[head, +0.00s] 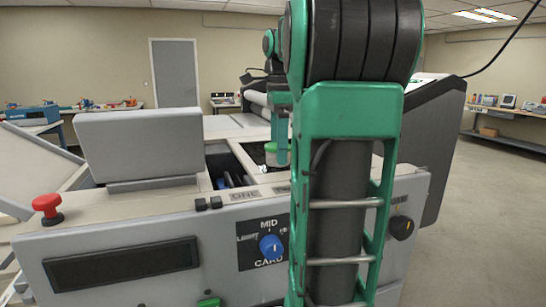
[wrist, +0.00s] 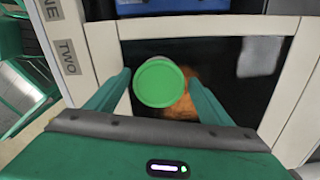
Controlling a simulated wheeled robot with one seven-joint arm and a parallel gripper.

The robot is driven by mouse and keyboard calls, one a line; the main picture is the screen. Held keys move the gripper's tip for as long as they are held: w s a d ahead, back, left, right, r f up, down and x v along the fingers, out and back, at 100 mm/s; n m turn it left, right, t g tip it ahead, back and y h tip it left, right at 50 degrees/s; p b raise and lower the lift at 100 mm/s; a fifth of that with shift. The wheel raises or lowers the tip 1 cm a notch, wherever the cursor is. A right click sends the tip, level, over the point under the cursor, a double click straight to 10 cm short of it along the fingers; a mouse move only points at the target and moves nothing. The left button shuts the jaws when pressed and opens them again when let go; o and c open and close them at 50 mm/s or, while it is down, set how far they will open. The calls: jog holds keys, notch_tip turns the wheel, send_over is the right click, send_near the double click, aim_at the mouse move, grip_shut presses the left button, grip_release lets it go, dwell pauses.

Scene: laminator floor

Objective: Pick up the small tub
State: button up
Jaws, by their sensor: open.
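The small tub (wrist: 159,83) has a round green lid and shows near the middle of the wrist view. It sits between the two green fingers of my gripper (wrist: 160,90), which are spread apart with a gap on each side of the lid. In the head view the tub (head: 270,155) is partly visible under my gripper (head: 277,150), at the dark opening in the machine's top. My arm hides much of that area. Whether the fingers touch the tub cannot be told, but the wrist view shows gaps.
The dark recess (wrist: 225,60) has a pale frame around it, with labels reading "ONE" and "TWO" (wrist: 68,57) on the left. A red button (head: 47,205) and blue knob (head: 270,246) are on the machine.

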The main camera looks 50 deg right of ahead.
jog(key=shift+f, duration=0.3)
jog(key=shift+c, duration=0.3)
jog(key=c, duration=0.9)
jog(key=shift+c, duration=0.2)
jog(key=shift+r, duration=0.55)
jog(key=shift+a+r, duration=0.1)
jog(key=shift+r, duration=0.3)
